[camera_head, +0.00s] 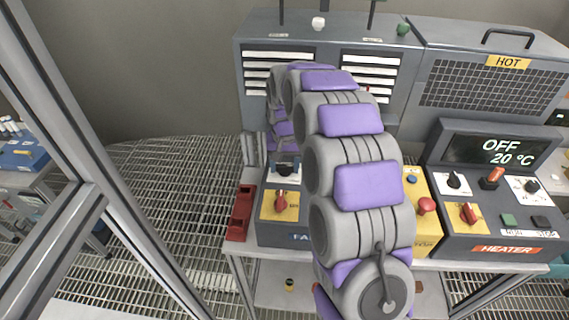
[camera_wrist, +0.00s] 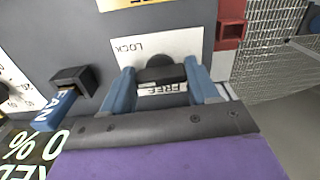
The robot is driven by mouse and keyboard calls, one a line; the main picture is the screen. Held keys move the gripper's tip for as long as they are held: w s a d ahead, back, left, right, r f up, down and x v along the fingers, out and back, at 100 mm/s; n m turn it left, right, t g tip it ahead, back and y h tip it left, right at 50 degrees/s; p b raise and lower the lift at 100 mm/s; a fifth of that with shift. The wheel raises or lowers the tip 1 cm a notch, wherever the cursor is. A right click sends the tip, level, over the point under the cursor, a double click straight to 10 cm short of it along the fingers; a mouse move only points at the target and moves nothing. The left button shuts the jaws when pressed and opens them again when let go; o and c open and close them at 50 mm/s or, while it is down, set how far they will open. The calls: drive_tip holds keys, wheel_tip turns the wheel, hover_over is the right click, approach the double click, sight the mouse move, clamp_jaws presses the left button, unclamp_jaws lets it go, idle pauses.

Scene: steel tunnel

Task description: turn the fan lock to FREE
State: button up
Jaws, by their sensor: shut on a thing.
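The fan lock is a dark knob (camera_wrist: 160,72) on a white plate (camera_wrist: 115,50) marked LOCK on one side and FREE on the other. In the wrist view the knob lies crosswise between the two words, and which one it points to is hard to tell. My gripper (camera_wrist: 161,78) is shut on the knob, one blue finger at each end of it. In the head view my arm hides much of the fan panel. There the gripper (camera_head: 284,166) shows small at the white plate, beyond the yellow plate with the red knob (camera_head: 281,201).
A red bracket (camera_head: 240,210) sits left of the fan panel; it also shows in the wrist view (camera_wrist: 231,27).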

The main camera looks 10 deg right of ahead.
sight(286, 165)
drive_tip(key=n+p, duration=0.2)
drive_tip(key=n, duration=0.1)
drive_tip(key=shift+r+n+p, duration=0.2)
drive_tip(key=shift+n+p, duration=0.1)
drive_tip(key=shift+p, duration=0.05)
drive_tip(key=n+p, duration=0.3)
drive_tip(key=n, duration=0.2)
drive_tip(key=shift+w+d+n, duration=0.1)
drive_tip(key=shift+d+n, duration=0.05)
drive_tip(key=shift+n, duration=0.15)
drive_tip(key=n+p, duration=0.1)
drive_tip(key=n, duration=0.3)
drive_tip(key=shift+w+d+p, duration=0.1)
drive_tip(key=shift+p, duration=0.3)
drive_tip(key=shift+f+n+p, duration=0.1)
drive_tip(key=shift+n+p, duration=0.55)
drive_tip(key=shift+n, duration=1.35)
drive_tip(key=shift+w, duration=0.1)
drive_tip(key=o, duration=1.1)
drive_tip(key=shift+c, duration=0.2)
wheel_tip(286, 165, up, 17)
